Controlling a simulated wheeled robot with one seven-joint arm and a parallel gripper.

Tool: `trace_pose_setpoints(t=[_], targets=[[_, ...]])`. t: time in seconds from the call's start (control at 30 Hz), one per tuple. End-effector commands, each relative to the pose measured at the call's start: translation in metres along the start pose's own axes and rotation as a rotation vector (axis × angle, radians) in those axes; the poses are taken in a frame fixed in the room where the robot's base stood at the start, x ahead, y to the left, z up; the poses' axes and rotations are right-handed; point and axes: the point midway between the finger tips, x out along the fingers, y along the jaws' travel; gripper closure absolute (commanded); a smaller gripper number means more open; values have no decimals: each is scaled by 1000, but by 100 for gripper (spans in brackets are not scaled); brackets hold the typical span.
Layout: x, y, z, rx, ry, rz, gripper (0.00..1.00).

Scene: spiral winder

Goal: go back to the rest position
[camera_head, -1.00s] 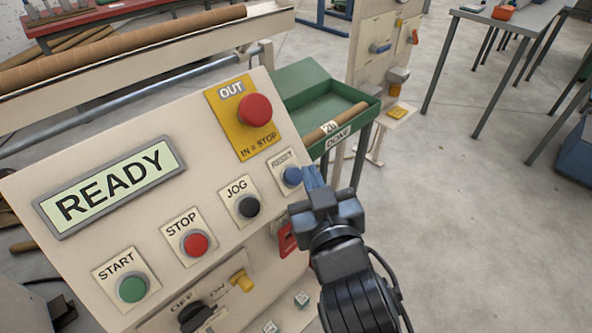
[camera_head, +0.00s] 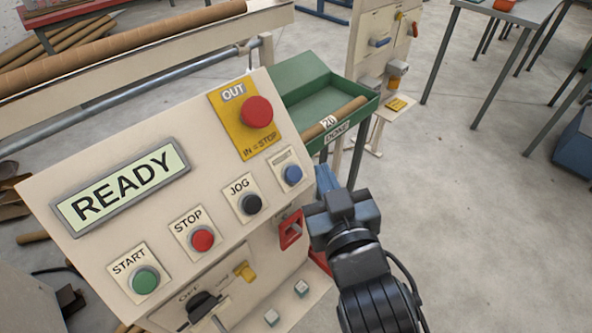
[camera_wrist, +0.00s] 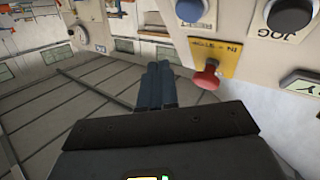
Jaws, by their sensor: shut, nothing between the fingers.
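My gripper (camera_head: 326,180) is just right of the slanted cream control panel (camera_head: 60,190), near the blue RESET button (camera_head: 293,174) but apart from it. Its two blue fingers are together with nothing between them; they also show in the wrist view (camera_wrist: 157,86). The panel's display (camera_head: 122,187) reads READY. The panel carries a green START button (camera_head: 145,281), a red STOP button (camera_head: 202,239), a dark JOG button (camera_head: 251,204) and a red mushroom button (camera_head: 257,112) on a yellow plate marked OUT.
A green tray (camera_head: 300,75) marked DONE holds a brown tube (camera_head: 345,112) behind the panel. A red bracket (camera_head: 291,229) and a yellow switch (camera_head: 244,271) sit low on the panel near my arm. Open concrete floor (camera_head: 480,230) lies to the right.

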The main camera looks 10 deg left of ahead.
Motion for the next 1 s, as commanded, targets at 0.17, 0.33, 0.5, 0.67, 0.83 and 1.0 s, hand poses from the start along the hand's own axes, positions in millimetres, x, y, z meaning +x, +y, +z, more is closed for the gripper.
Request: trace_pose_setpoints(t=[0.17,0.33,0.5,0.67,0.83,1.0], targets=[[0,0,0,0,0,0,100],[-10,5,9,3,-8,4,100],[-56,23,46,20,-43,23,100],[-119,43,78,50,-79,52,100],[-186,58,98,85,-113,92,100],[-253,68,105,124,-145,143,100]])
